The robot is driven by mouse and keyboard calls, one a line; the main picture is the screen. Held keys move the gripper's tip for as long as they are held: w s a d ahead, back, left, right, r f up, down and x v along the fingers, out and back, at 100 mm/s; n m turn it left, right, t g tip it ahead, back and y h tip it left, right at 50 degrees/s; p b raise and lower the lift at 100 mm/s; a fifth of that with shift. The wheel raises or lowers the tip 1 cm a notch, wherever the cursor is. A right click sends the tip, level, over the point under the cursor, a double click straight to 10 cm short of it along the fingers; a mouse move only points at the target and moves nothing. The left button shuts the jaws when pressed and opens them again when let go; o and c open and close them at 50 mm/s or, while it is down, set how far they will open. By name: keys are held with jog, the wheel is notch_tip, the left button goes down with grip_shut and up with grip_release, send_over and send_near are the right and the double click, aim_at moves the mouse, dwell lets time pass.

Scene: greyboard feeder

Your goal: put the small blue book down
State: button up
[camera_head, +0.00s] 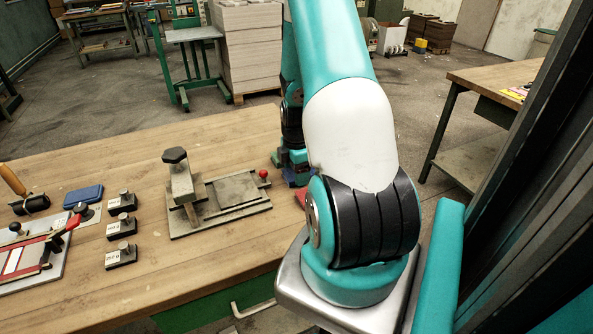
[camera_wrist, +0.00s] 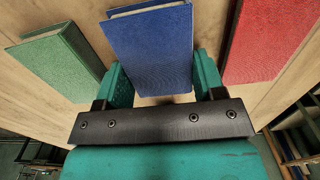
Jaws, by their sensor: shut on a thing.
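The small blue book (camera_wrist: 150,50) is between the two teal fingers of my gripper (camera_wrist: 160,78) in the wrist view, its blue cover facing the camera and its pale page edge at the top. My gripper is shut on it. In the head view my gripper (camera_head: 291,160) is at the right end of the wooden table, partly hidden behind my arm. A bit of the blue book (camera_head: 298,178) shows below it. I cannot tell whether the book touches the table.
A green book (camera_wrist: 62,62) lies left of the blue one and a red book (camera_wrist: 262,40) right of it. On the wooden table (camera_head: 190,265) are a metal fixture (camera_head: 240,190), several small black blocks (camera_head: 121,255) and a blue case (camera_head: 83,196). The front middle is clear.

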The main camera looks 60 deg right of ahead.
jog(key=o, duration=0.5)
jog(key=shift+f, duration=0.15)
jog(key=o, duration=0.4)
notch_tip(320, 180, up, 12)
jog(key=shift+r, duration=0.25)
